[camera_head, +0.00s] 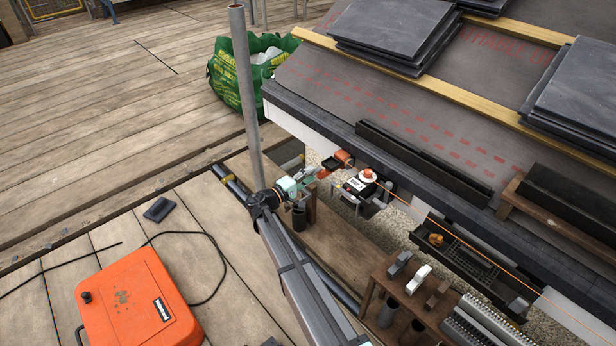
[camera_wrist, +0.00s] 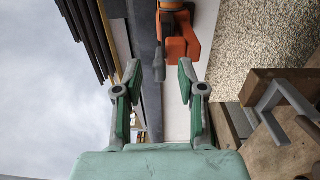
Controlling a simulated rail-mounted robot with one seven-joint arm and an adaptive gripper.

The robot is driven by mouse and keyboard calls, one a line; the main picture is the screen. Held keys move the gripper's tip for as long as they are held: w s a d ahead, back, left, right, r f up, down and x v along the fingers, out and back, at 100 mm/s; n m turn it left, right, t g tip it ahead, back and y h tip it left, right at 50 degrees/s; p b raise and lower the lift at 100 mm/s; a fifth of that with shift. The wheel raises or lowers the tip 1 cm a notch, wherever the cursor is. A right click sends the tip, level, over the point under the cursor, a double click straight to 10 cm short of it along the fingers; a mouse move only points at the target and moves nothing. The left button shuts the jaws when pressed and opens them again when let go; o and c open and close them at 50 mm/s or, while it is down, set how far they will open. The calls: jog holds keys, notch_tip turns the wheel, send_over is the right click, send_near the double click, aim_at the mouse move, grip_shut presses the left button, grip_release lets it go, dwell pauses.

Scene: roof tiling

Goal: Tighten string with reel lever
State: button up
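An orange reel (camera_head: 343,158) sits at the roof's lower edge in the head view. It also shows in the wrist view (camera_wrist: 184,46), with a grey lever (camera_wrist: 159,62) on its left side, pointing toward my gripper. An orange string (camera_head: 470,252) runs along the eave to the lower right. My gripper (camera_wrist: 160,80) is open, its two green-padded fingers apart. The lever's end appears between the fingertips in the picture; I cannot tell the depth, and no contact shows. In the head view my gripper (camera_head: 316,174) is just left of the reel.
A small device with an orange top (camera_head: 368,175) sits right of the reel on a bracket. A black tray (camera_head: 470,262) hangs below the eave, above a wooden bench (camera_head: 385,275) with tools. A scaffold pole (camera_head: 246,95) stands left of my gripper. Slates (camera_head: 395,32) lie on the roof.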

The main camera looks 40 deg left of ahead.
jog(key=s+a, duration=0.1)
jog(key=s, duration=1.1)
jog(key=shift+a, duration=0.15)
jog(key=shift+f, duration=0.1)
